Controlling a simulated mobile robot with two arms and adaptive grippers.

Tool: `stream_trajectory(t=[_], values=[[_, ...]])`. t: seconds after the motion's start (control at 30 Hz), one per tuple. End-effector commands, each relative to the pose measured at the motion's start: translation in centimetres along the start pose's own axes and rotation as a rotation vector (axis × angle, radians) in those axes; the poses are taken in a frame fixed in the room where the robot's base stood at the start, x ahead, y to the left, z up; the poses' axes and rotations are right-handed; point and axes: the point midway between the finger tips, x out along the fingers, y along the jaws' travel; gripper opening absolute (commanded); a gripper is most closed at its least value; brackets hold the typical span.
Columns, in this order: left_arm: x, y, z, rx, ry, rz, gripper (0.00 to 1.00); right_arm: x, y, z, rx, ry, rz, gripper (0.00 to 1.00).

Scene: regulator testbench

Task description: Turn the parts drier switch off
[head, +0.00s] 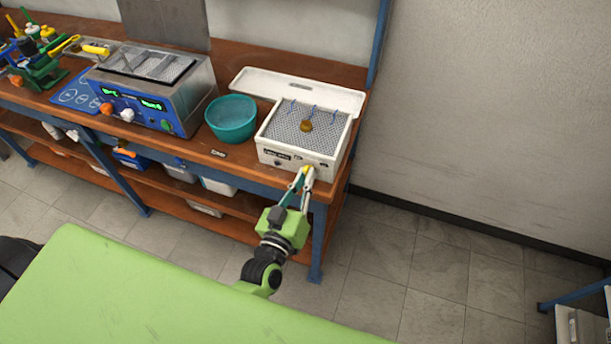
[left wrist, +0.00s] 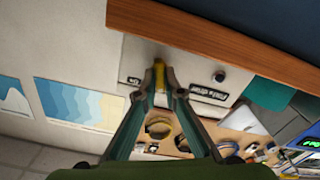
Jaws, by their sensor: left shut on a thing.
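The parts drier looks to be the white box (head: 333,154) with a mesh top at the right end of the bench. In the left wrist view its pale front face (left wrist: 190,68) shows a dark round knob and dark labels. My left gripper (head: 304,176) is at the right part of this front, with its fingers nearly together on a small yellow piece (head: 308,169), which seems to be the switch. In the left wrist view the fingertips (left wrist: 160,84) hold the yellow piece (left wrist: 159,70) at the face. The switch's setting cannot be read. My right gripper is out of view.
A brass-coloured part (head: 306,126) and blue hooks are on the mesh. A teal bowl (head: 231,120) stands left of the drier, then a steel machine (head: 180,92) with green displays. The wooden bench edge lies below the drier's front.

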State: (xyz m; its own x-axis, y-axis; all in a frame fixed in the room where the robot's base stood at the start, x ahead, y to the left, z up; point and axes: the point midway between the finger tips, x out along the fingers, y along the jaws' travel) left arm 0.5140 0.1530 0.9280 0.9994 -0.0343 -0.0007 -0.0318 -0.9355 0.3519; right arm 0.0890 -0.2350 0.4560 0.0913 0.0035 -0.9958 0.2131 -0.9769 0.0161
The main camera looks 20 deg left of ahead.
Motion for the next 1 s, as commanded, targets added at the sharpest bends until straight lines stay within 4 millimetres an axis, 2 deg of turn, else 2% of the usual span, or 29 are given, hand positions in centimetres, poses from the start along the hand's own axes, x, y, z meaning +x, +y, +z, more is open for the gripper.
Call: stream_trajectory(t=[0.2, 0.5, 1.0], values=[[0.06, -0.01, -0.15, -0.164, 0.003, 0.002, 0.00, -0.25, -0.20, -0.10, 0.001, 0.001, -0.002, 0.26], [0.06, -0.10, -0.14, -0.309, 0.004, 0.001, 0.00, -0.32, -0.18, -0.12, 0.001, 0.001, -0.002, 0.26], [0.07, -0.14, -0.15, -0.356, 0.004, 0.001, 0.00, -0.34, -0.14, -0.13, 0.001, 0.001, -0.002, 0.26]])
